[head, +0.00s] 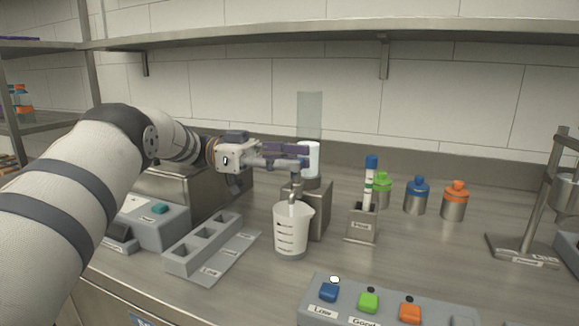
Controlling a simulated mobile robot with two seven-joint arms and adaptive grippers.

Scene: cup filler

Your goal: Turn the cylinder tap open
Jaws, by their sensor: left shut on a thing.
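The glass cylinder (310,115) stands upright on a metal block (319,205), with a white section showing near its base. My left gripper (302,157) reaches in from the left in front of the cylinder's lower part, at the tap above the spout. It is shut on the tap, whose handle is mostly hidden by the fingers. A clear measuring cup (290,232) with dark markings stands upright on the bench, below the spout (293,192). My right gripper is not in view.
A grey slotted rack (205,245) lies left of the cup. A metal tube holder (361,223) holds a blue-capped tube (370,170). Green (381,188), blue (416,196) and orange (454,201) capped bottles stand behind. A button panel (390,311) is in front; a metal stand (527,245) is right.

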